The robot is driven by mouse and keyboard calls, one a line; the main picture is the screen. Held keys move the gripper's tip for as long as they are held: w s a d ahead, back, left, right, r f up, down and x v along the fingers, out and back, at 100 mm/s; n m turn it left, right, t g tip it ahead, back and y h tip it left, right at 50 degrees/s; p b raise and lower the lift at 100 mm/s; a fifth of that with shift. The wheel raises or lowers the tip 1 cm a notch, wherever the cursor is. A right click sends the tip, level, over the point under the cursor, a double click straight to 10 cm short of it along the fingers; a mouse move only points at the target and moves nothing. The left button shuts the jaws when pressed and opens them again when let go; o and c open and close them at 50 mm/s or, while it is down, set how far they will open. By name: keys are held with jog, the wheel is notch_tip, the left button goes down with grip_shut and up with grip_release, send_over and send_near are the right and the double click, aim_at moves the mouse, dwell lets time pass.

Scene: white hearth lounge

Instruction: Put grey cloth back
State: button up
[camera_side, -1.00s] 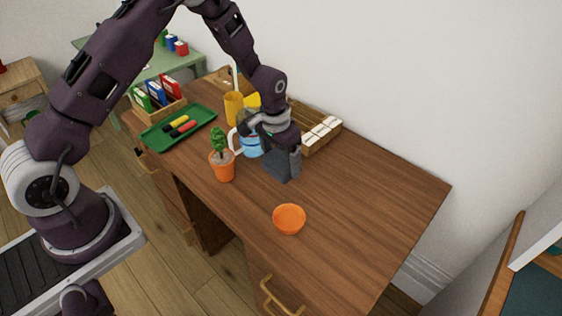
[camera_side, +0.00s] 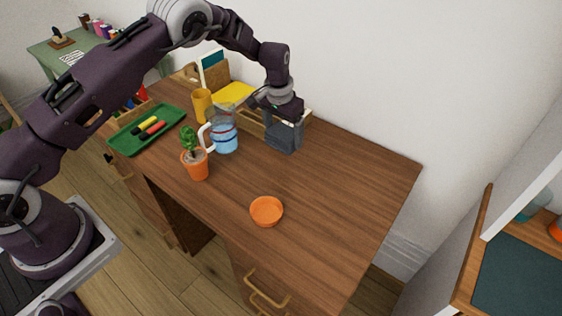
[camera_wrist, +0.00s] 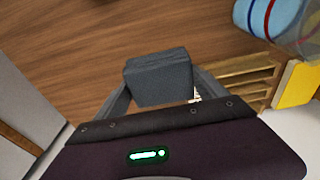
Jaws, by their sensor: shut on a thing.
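The grey cloth (camera_wrist: 158,75) is a folded, blocky dark-grey bundle between the two fingers of my gripper (camera_wrist: 160,88) in the wrist view. In the side view the cloth (camera_side: 281,141) is at the back of the brown desk, beside the front of the wooden rack (camera_side: 251,122). My gripper (camera_side: 285,128) is shut on it from above and hides part of the rack. I cannot tell whether the cloth touches the desk. The rack's slatted compartments (camera_wrist: 246,80) show right of the cloth in the wrist view, with a bit of white near the right finger.
A green tray (camera_side: 124,142) holds markers. An orange bowl (camera_side: 266,211) sits in front. The desk's right side is clear.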

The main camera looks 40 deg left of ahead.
aim_at(281, 133)
notch_tip(281, 133, down, 8)
jog(key=shift+f, duration=0.25)
jog(key=shift+f, duration=0.1)
jog(key=o, duration=1.4)
jog(key=r, duration=0.4)
jog(key=s+r, duration=0.1)
jog(key=r, duration=0.7)
jog(key=shift+s+r, duration=0.25)
jog(key=shift+r, duration=0.05)
jog(key=s+r+t+h, duration=0.1)
jog(key=s+r, duration=0.7)
jog(key=r, duration=0.4)
jog(key=s+r+t, duration=0.1)
jog(key=s+r, duration=0.8)
jog(key=r, duration=0.4)
jog(key=s, duration=0.7)
jog(key=s+t, duration=0.1)
jog(key=s, duration=0.6)
jog(key=s+t+y, duration=0.1)
jog(key=s, duration=0.6)
jog(key=shift+s+a, duration=0.2)
jog(key=shift+a, duration=0.2)
